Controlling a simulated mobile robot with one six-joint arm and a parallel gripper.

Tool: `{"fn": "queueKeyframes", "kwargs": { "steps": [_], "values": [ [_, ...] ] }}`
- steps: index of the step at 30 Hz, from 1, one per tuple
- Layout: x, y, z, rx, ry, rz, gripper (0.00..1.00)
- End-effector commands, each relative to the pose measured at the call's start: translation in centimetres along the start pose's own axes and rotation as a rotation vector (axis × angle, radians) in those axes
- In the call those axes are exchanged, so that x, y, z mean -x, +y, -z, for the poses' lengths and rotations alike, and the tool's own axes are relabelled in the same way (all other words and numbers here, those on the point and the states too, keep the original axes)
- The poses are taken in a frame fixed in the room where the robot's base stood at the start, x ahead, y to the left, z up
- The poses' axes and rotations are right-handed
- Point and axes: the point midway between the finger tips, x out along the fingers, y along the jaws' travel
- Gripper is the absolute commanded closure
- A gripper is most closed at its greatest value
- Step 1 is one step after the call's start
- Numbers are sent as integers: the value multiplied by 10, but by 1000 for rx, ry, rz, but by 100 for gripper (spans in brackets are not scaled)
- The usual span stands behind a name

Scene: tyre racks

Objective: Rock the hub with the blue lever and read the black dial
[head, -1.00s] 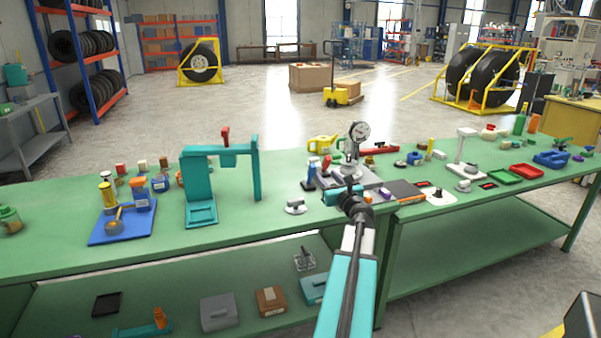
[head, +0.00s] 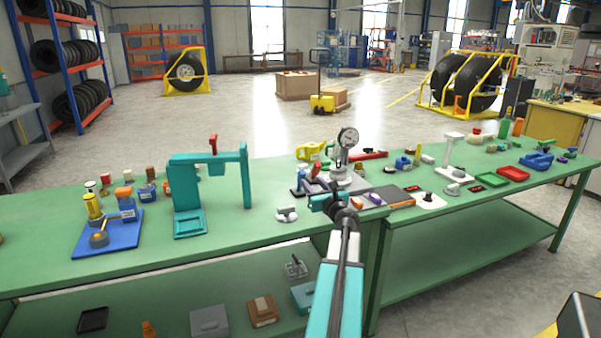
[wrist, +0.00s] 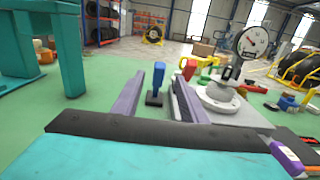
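The blue lever (wrist: 158,76) stands upright on a small black base in the wrist view, on the green bench. My gripper (wrist: 158,92) is open, with one finger on either side of the lever in the picture. Whether the lever is fully between them in depth I cannot tell; no contact shows. The grey round hub (wrist: 218,98) sits on a grey plate just right of the fingers. The dial (wrist: 252,41), white-faced with a dark rim, stands above the hub and also shows in the head view (head: 348,137). Its reading is too small to tell. In the head view, my gripper (head: 318,192) partly hides the lever.
A teal frame (head: 247,178) stands left of my gripper. A red-topped handle (wrist: 190,69) stands behind the right finger. A purple-and-white item (wrist: 288,157) lies at right. Bare green bench (wrist: 105,95) lies to the left of the fingers.

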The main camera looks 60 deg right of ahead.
Motion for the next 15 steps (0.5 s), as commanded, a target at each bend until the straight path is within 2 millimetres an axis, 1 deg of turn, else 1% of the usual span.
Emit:
{"fn": "queueKeyframes", "kwargs": {
  "steps": [1, 15],
  "values": [
    [-7, -1, 0, 0, 0, -1, 61],
    [-53, 0, 0, 0, 0, 0, 61]
  ]
}}
